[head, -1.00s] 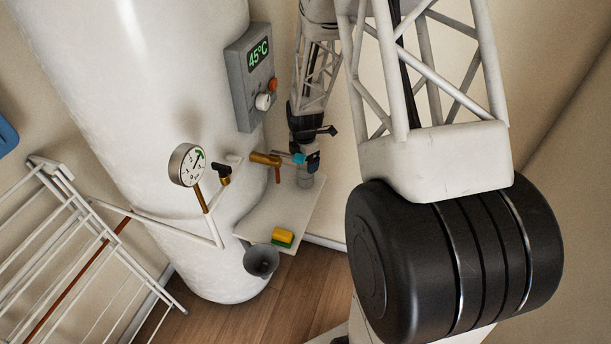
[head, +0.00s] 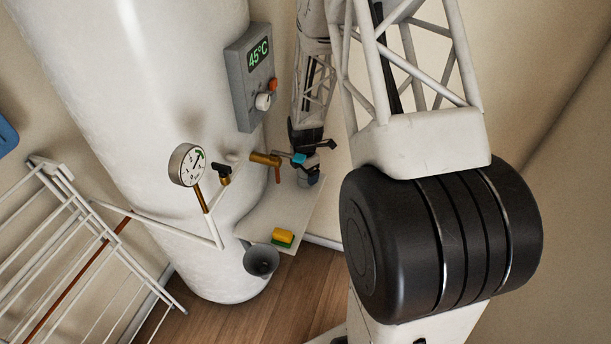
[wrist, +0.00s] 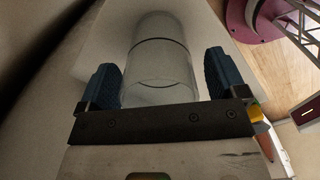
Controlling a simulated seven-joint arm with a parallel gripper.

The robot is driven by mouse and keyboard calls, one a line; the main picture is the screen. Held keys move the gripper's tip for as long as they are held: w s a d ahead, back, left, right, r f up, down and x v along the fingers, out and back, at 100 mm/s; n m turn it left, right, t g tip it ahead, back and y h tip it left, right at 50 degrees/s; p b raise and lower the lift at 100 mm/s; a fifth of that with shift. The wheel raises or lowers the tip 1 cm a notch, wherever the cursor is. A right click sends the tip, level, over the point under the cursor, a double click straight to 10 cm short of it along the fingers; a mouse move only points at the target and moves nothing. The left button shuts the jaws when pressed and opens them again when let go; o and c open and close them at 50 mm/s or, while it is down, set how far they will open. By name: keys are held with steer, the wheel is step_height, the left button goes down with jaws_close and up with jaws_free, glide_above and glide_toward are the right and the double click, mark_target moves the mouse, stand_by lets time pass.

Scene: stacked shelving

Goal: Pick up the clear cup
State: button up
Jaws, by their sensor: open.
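The clear cup (wrist: 160,65) is a transparent cylinder with a dark ring line, seen in the wrist view on a pale surface. My gripper (wrist: 160,80) is open, with one blue finger pad on each side of the cup. Small gaps seem to show between the pads and the cup, and I cannot tell whether either touches it. In the head view my gripper (head: 307,172) is low over the right part of the white shelf (head: 303,210), and it mostly hides the cup there.
A brass valve (head: 264,159) juts out just left of my gripper. A yellow-green sponge (head: 283,238) lies on the shelf's front part, beside a grey funnel-like piece (head: 261,261). The white tank (head: 150,110), pressure gauge (head: 187,165) and control box (head: 250,80) stand left.

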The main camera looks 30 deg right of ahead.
steer(key=shift+f, duration=0.4)
steer(key=c, duration=1)
steer(key=shift+r, duration=0.1)
step_height(320, 180, up, 18)
stand_by(0.6)
